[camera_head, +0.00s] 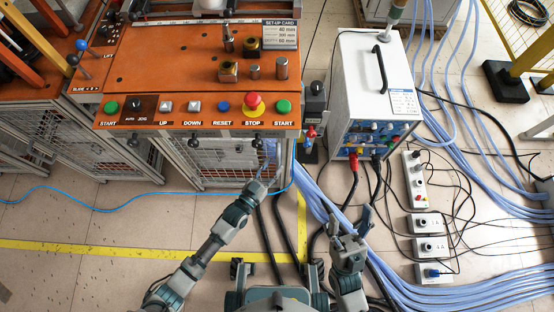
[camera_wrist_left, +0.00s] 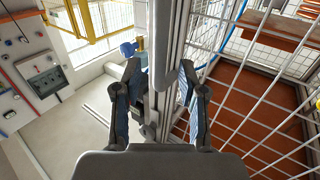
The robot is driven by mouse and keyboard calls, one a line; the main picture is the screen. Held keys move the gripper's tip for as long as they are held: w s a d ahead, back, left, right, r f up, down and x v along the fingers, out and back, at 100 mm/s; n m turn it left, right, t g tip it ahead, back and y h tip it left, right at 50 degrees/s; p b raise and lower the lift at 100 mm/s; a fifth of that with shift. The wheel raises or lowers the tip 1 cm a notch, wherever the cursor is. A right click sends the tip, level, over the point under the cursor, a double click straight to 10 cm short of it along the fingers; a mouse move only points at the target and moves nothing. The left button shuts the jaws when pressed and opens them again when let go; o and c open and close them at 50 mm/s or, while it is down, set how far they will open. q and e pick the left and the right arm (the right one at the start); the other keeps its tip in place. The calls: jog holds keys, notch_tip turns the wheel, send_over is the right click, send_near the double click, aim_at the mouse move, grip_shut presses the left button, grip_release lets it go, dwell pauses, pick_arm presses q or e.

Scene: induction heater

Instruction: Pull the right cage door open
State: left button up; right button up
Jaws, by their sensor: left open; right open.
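The right cage door (camera_head: 222,158) is a grey-framed wire mesh panel under the orange-topped bench; I cannot tell whether it is ajar. My left gripper (camera_head: 269,160) is at the right side of this door, below the bench front. In the left wrist view its two fingers (camera_wrist_left: 159,88) are spread apart, one on each side of a grey upright profile, with mesh (camera_wrist_left: 255,95) to the right. Whether the fingers touch the profile is unclear. My right gripper (camera_head: 350,222) is open and empty over the floor, right of centre, away from the door.
The bench (camera_head: 180,75) carries a row of control buttons along its front. A white box unit (camera_head: 352,85) with cables stands to the right. Blue hoses and dark cables cross the floor there. Another mesh door (camera_head: 95,150) is on the left. Tiled floor in front is mostly clear.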

pick_arm(q)
jog(key=v, duration=0.8)
jog(key=shift+a, duration=0.25)
